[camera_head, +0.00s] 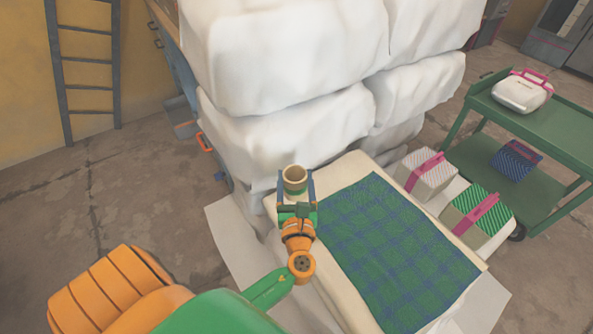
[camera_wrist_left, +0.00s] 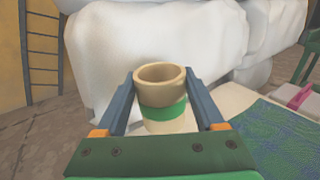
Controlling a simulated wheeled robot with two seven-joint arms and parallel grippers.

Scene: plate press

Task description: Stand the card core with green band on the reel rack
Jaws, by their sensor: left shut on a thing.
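The card core with green band (camera_head: 294,186) is a short tan tube with an open top, held upright between the fingers of my left gripper (camera_head: 296,176). In the left wrist view the core (camera_wrist_left: 160,92) shows its hollow mouth and the green band around its middle, with a paler part below. The blue fingers of the left gripper (camera_wrist_left: 160,84) stand on either side of it, shut on it. The core's bottom is hidden or merges with the pale surface behind. I cannot make out a reel rack in either view. My right gripper is not in view.
Large white bundles (camera_head: 290,135) are stacked just beyond the core. A green and blue checked cloth (camera_head: 395,250) lies on a cream surface to the right. Striped boxes with pink straps (camera_head: 475,216) sit farther right, near a green cart (camera_head: 545,125). A ladder (camera_head: 85,75) stands back left.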

